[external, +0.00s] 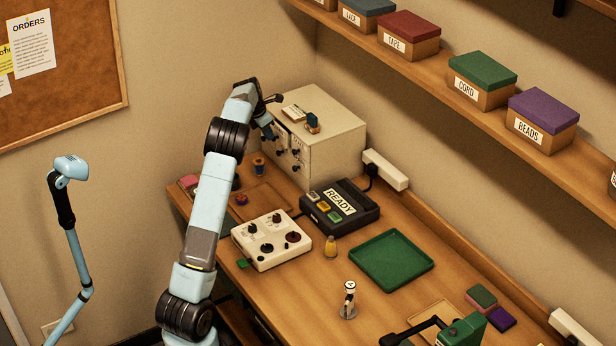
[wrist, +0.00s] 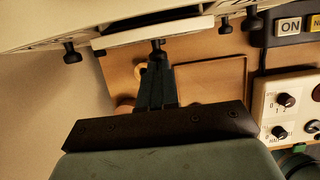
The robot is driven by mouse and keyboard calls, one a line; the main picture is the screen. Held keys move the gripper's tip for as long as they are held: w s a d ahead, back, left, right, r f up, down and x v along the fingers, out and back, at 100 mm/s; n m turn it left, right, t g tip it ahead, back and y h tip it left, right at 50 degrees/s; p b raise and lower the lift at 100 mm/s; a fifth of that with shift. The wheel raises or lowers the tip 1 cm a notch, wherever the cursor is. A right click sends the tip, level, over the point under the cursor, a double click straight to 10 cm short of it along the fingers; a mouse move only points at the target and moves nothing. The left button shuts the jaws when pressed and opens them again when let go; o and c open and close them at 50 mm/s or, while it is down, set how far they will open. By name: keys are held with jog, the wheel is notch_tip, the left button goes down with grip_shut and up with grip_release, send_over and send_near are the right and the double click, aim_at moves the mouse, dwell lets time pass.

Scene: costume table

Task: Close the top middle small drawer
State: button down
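The small-drawer cabinet (external: 335,135) is a cream box with dark knobs at the back of the table. In the wrist view, the top middle drawer (wrist: 185,27) sticks out a little from the cabinet face, with a dark gap behind its front edge. Its dark knob (wrist: 158,44) points toward my gripper. My gripper (wrist: 157,62) has its narrow fingers together, with the tips right at this knob; I cannot tell whether they touch it. In the external view my gripper (external: 268,128) is at the cabinet's upper front, and the arm partly hides the drawer.
Neighbouring knobs (wrist: 72,53) stick out on both sides. Small items (external: 312,122) lie on the cabinet top. A white control box (external: 270,240), a black READY box (external: 340,207) and a green tray (external: 391,260) stand on the table. A spool (external: 258,162) is near the cabinet.

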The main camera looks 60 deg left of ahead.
jog(key=s+r, duration=1)
jog(key=w+f, duration=0.7)
jog(key=f, duration=0.3)
jog(key=shift+w, duration=0.2)
jog(key=shift+w+f, duration=0.1)
jog(key=shift+w, duration=2.25)
